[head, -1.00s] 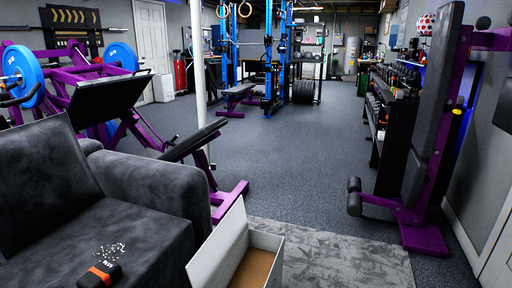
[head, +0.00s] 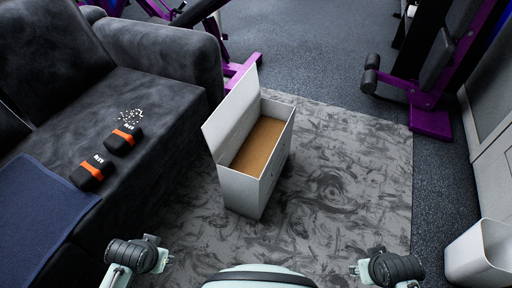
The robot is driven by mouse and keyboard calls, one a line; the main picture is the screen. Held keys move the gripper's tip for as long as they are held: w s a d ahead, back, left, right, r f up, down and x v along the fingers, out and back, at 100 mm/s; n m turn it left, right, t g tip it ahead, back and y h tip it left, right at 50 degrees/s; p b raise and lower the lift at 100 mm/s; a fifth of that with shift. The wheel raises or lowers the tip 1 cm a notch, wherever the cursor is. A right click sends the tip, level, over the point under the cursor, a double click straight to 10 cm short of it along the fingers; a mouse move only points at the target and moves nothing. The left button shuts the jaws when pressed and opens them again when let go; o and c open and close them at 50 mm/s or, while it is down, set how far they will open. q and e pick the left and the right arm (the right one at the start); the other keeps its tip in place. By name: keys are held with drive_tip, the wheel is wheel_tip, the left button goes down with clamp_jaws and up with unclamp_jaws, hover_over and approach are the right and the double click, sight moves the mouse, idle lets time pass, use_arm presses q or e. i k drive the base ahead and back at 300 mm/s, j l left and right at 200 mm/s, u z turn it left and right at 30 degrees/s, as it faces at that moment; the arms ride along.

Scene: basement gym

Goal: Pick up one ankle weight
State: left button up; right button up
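Two ankle weights lie on the seat of the dark grey sofa, at the left of the head view. Each is a small black pad with an orange band and white lettering. The farther ankle weight (head: 123,140) lies just in front of a scatter of small white bits. The nearer ankle weight (head: 92,172) lies a short way toward me, close to a blue cloth. Parts of my two arms show at the bottom edge, left and right, well apart from the weights. I cannot make out either gripper's fingers.
The sofa (head: 165,95) fills the left side, with a navy cloth (head: 45,215) on it. An open white box (head: 238,188) with a brown inside stands on the grey rug (head: 340,200). A white bin (head: 480,255) is at the lower right. Purple gym equipment (head: 430,120) stands beyond.

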sight(93, 171)
drive_tip(key=u, duration=1.5)
